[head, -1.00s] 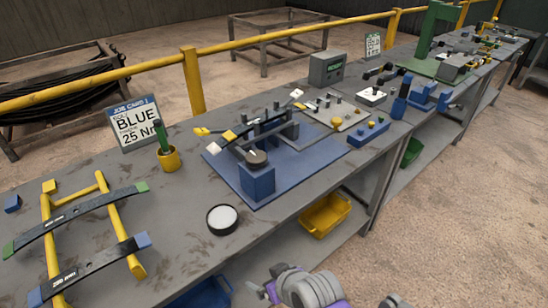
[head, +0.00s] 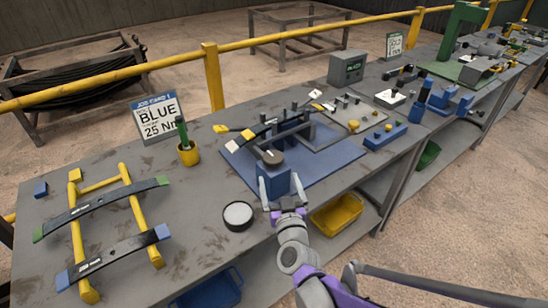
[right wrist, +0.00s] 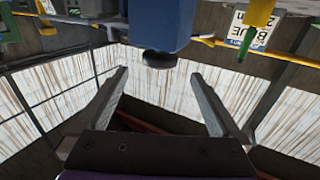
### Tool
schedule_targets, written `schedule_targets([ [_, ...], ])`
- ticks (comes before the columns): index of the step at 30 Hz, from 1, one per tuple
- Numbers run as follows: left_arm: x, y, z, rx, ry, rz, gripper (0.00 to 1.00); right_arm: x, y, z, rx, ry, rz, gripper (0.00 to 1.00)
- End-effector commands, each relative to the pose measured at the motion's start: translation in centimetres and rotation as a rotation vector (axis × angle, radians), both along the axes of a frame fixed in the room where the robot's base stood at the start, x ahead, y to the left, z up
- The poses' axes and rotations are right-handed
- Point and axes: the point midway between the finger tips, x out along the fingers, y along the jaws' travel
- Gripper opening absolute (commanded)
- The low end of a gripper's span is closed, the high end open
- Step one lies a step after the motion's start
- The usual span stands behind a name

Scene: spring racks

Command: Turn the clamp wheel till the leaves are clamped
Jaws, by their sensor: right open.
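The clamp wheel (head: 272,157), a dark round knob, sits on top of a blue block (head: 277,182) at the front of the blue clamp fixture. Dark leaves (head: 283,128) with yellow and white ends lie across the fixture behind it. My right gripper (head: 280,178) is open and empty, its fingers spread on either side of the block in the head view. In the right wrist view, which looks upside down, the wheel (right wrist: 159,59) shows just beyond and between the open fingertips (right wrist: 160,74), apart from them. My left gripper is not in view.
A round black-rimmed dish (head: 238,214) stands left of the block. A yellow cup with a green tool (head: 188,153), a job card (head: 157,118) and a yellow rack (head: 130,205) with leaves stand further left. A yellow bin (head: 337,214) sits on the lower shelf.

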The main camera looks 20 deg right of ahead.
Motion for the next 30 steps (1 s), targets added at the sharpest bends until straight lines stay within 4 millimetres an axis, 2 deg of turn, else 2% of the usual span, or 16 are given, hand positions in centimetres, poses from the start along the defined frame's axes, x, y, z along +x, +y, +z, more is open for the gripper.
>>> schedule_targets([
  [9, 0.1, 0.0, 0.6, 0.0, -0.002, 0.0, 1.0, 5.8, -0.6, 0.1, -0.001, 0.001, 0.001, 1.0],
  [15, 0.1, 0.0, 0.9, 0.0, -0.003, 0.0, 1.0, 8.7, -0.9, 0.1, -0.001, 0.002, 0.002, 1.0],
  [21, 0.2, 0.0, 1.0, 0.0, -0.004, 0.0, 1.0, 10.0, -1.0, 0.0, 0.0, 0.002, 0.002, 1.0],
  [29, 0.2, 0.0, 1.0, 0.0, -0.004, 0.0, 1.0, 10.0, -1.0, 0.0, 0.0, 0.002, 0.003, 1.0],
  [30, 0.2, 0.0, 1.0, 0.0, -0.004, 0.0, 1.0, 10.0, -1.0, 0.0, 0.0, 0.002, 0.003, 0.93],
])
